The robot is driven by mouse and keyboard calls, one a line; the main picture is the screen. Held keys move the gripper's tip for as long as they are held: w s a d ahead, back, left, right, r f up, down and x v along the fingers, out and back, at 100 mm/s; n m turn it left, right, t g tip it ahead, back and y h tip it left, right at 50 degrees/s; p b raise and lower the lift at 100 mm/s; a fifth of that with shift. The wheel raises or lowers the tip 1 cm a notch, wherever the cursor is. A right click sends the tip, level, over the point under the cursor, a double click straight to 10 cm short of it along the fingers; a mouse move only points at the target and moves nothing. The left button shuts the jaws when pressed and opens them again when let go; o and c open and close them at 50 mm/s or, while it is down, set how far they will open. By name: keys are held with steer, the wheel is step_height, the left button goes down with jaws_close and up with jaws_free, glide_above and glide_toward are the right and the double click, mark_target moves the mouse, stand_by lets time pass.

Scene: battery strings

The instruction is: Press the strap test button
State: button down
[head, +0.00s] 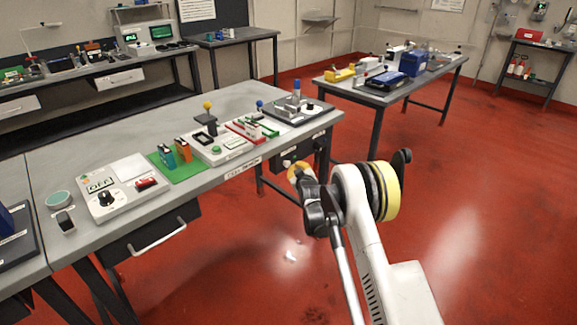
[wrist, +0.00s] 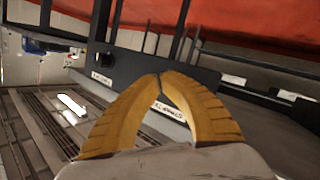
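No button can be read as the strap test button at this size. A small dark box (head: 289,163) with pale round marks hangs under the front edge of the grey workbench (head: 236,183). In the wrist view a dark box (wrist: 103,60) with a round knob or button sits beside a white label; it looks like the same box. My gripper (head: 296,172) is in front of the bench edge, just below and close to that box in the picture. In the wrist view its two yellow fingers (wrist: 159,75) meet at the tips, with nothing seen between them.
On the bench stand a white panel with a dial (head: 105,199), a green mat (head: 176,165), a white tester (head: 215,150) and a grey fixture (head: 297,112). A drawer handle (head: 158,238) juts from the front. A second table (head: 393,93) stands behind. The red floor at right is clear.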

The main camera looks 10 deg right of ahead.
steer(key=shift+w+a, duration=0.2)
steer(key=shift+w, duration=0.1)
steer(key=shift+w+a, duration=0.35)
steer(key=shift+w, duration=0.15)
stand_by(0.9)
steer(key=shift+s, duration=0.1)
steer(key=shift+s+d, duration=0.6)
steer(key=shift+s, duration=0.15)
steer(key=s+d, duration=0.1)
steer(key=s, duration=0.1)
steer(key=s+d, duration=0.2)
stand_by(0.5)
stand_by(0.5)
